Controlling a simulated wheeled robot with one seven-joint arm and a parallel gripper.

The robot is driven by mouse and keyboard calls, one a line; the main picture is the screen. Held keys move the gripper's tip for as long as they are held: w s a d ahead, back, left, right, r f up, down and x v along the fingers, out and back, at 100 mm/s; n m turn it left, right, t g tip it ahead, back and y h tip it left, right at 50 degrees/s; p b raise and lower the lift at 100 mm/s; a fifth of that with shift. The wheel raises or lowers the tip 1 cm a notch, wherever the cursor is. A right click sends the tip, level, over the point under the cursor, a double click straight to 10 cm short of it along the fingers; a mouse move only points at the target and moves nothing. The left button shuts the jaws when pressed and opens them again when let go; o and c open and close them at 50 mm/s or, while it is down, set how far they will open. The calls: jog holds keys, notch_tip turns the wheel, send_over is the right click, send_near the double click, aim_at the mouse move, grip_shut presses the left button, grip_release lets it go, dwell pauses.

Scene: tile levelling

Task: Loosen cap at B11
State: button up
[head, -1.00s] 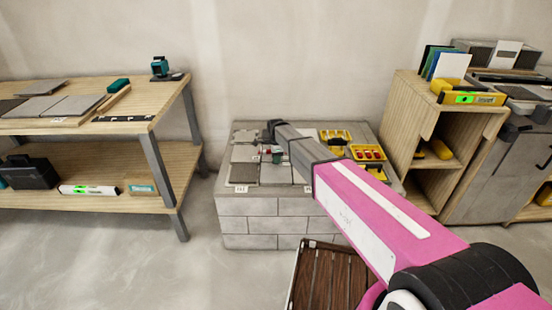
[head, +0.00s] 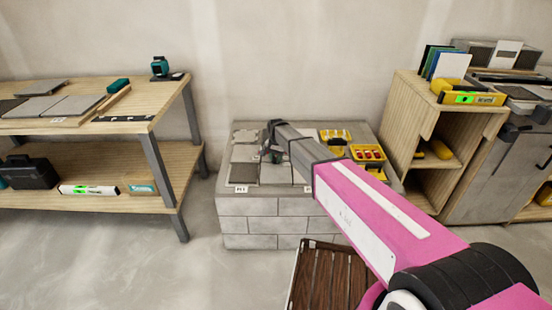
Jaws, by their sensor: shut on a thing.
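Grey tiles (head: 243,172) lie on top of a grey block plinth (head: 248,207) in the middle of the head view. A small white label (head: 241,189) is on the plinth's front edge; its print is too small to read surely. My gripper (head: 272,157) is low over the tiles, near the seam between them, at the end of my pink and grey arm. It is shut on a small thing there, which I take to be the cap. The cap itself is hidden by the gripper and too small to make out.
Yellow trays (head: 367,153) with red and yellow pieces sit on the plinth's right side. A wooden shelf unit (head: 428,150) stands close on the right, a wooden workbench (head: 150,125) on the left. A slatted brown pallet (head: 328,275) lies in front.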

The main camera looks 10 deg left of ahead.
jog(key=n, duration=0.4)
jog(key=shift+n, duration=0.3)
jog(key=n, duration=0.3)
jog(key=shift+n, duration=0.4)
jog(key=n, duration=1)
jog(key=shift+n, duration=0.4)
jog(key=n, duration=0.3)
jog(key=shift+n, duration=0.3)
jog(key=n, duration=0.3)
jog(key=shift+n, duration=2.2)
